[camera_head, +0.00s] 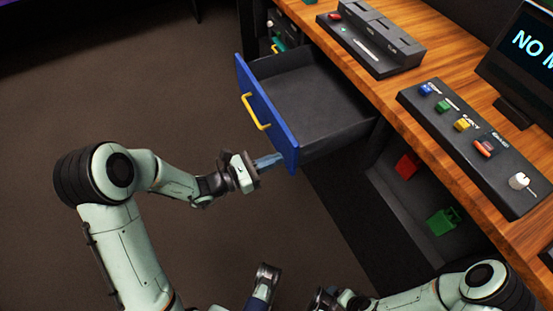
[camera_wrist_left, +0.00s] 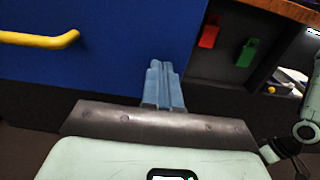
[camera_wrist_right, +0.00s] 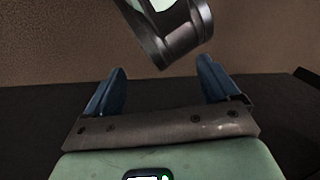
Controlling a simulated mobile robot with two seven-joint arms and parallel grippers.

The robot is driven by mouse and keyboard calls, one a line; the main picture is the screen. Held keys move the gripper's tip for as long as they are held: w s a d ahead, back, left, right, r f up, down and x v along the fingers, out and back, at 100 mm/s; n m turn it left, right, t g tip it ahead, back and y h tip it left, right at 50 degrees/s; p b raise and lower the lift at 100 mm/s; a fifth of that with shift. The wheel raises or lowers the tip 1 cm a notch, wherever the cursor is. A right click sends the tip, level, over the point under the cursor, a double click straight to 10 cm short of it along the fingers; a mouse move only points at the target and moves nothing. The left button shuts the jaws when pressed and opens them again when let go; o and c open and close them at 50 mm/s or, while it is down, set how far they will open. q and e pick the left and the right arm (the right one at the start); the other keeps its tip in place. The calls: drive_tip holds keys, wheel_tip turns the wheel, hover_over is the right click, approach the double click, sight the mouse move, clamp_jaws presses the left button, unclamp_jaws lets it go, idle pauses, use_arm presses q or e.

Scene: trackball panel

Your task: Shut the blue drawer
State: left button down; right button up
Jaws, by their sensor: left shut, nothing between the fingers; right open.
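The blue drawer (camera_head: 266,112) stands pulled out from under the wooden desk, with a yellow handle (camera_head: 255,112) on its blue front and an empty dark inside. In the left wrist view the blue front (camera_wrist_left: 120,55) fills the upper left, with the handle (camera_wrist_left: 45,40) at the far left. My left gripper (camera_head: 270,161) is shut and empty, its fingertips close to the lower right end of the drawer front; I cannot tell if they touch. It also shows in the left wrist view (camera_wrist_left: 160,75). My right gripper (camera_wrist_right: 162,90) is open and empty, away from the drawer.
The wooden desk (camera_head: 440,50) carries a panel with coloured buttons (camera_head: 470,140), a grey panel (camera_head: 370,45) and a monitor (camera_head: 525,60). Red (camera_head: 407,165) and green (camera_head: 442,221) items sit in the dark space underneath. The floor in front of the drawer is clear except for my arms.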

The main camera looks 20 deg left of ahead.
use_arm(q)
drive_tip(key=shift+w+d, duration=0.4)
use_arm(e)
drive_tip(key=shift+w+f, duration=0.1)
drive_tip(key=shift+w, duration=0.05)
use_arm(q)
drive_tip(key=b, duration=0.2)
approach(359, 125)
drive_tip(key=f, duration=0.1)
drive_tip(key=a+f, duration=0.2)
drive_tip(key=f, duration=0.1)
drive_tip(key=shift+w, duration=0.35)
drive_tip(key=b+x, duration=0.1)
drive_tip(key=x, duration=1.1)
drive_tip(key=shift+w+d, duration=0.25)
drive_tip(key=shift+w, duration=0.1)
drive_tip(key=shift+w+d+r, duration=0.1)
drive_tip(key=shift+r, duration=0.15)
use_arm(e)
drive_tip(key=w+d+f+t, duration=0.1)
drive_tip(key=w+d+f, duration=0.2)
drive_tip(key=w, duration=0.3)
drive_tip(key=shift+w+d+f+t+h, duration=0.2)
drive_tip(key=shift+d+t+h, duration=0.1)
drive_tip(key=shift+d+h, duration=0.15)
use_arm(q)
drive_tip(key=shift+r, duration=0.1)
use_arm(e)
drive_tip(key=shift+r, duration=0.1)
